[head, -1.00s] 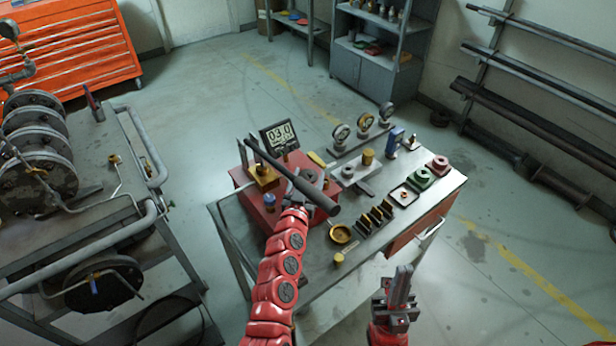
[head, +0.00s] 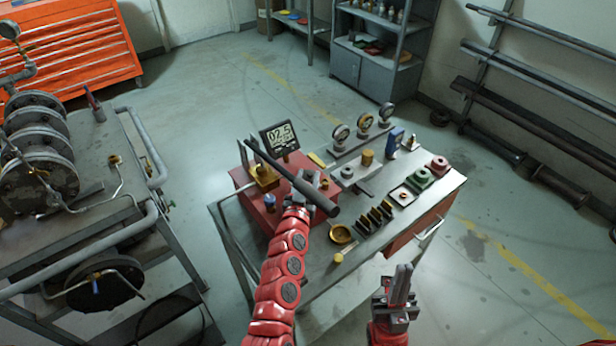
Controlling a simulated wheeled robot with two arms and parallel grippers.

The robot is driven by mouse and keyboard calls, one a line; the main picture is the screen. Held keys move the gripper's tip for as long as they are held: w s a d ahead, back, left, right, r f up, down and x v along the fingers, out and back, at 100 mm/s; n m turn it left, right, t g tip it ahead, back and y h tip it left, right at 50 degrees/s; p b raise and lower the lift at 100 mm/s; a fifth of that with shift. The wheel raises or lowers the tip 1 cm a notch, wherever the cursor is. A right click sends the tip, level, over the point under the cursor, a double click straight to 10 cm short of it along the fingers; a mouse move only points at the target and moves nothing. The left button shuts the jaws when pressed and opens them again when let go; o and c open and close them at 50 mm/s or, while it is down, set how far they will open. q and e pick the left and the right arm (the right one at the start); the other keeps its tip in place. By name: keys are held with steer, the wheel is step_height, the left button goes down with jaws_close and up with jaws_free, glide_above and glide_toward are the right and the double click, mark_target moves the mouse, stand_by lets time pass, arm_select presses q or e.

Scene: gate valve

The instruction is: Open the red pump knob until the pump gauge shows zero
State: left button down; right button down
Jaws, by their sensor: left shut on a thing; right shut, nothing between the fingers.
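The pump (head: 246,178) is a red box on the grey table, with a long dark lever bar slanting across its top. The pump gauge (head: 280,138) is a black digital display behind it and reads about 02.5. My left gripper (head: 318,186) is at the right end of the pump top, partly behind the lever bar. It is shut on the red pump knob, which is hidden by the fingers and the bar. My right gripper (head: 402,285) is shut and empty, pointing up in front of the table's near edge.
On the table stand a row of dial gauges (head: 363,123), a brass dish (head: 341,233), dark slotted blocks (head: 375,218), and green (head: 419,179) and red (head: 439,165) flanged parts. A cart with pipework (head: 150,155) stands at left. Floor is clear at right.

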arm_select(q)
steer(key=shift+a+r+n+y+p, duration=0.2)
steer(key=shift+n+y+p, duration=0.65)
steer(key=shift+p, duration=0.7)
steer(key=shift+a+r+n+y+p, duration=0.15)
steer(key=shift+n+y+p, duration=0.3)
steer(key=shift+y+p, duration=0.9)
steer(key=shift+w+a+f+n+y+p, duration=0.1)
steer(key=shift+f+n+y+p, duration=0.05)
steer(key=shift+n+y+p, duration=0.5)
steer(key=shift+f+n+y, duration=0.2)
steer(key=shift+n+y, duration=0.05)
steer(key=shift+y, duration=0.3)
steer(key=shift+a+n+y+b, duration=0.2)
steer(key=shift+n+y+b, duration=0.2)
steer(key=shift+y+b, duration=0.2)
steer(key=n+y+b, duration=0.1)
steer(key=b, duration=0.1)
steer(key=n+g+y+b, duration=0.1)
steer(key=y+b, duration=0.1)
steer(key=b, duration=0.1)
steer(key=n+y+b, duration=0.1)
steer(key=b, duration=0.1)
steer(key=shift+s+a+f+g+y, duration=0.25)
steer(key=shift+a+g+y, duration=0.1)
steer(key=shift+g+y, duration=0.05)
steer(key=shift+s+a+r+n+g+y+b, duration=0.2)
steer(key=shift+n+g+y+b, duration=0.25)
steer(key=shift+b, duration=0.65)
steer(key=shift+w, duration=0.1)
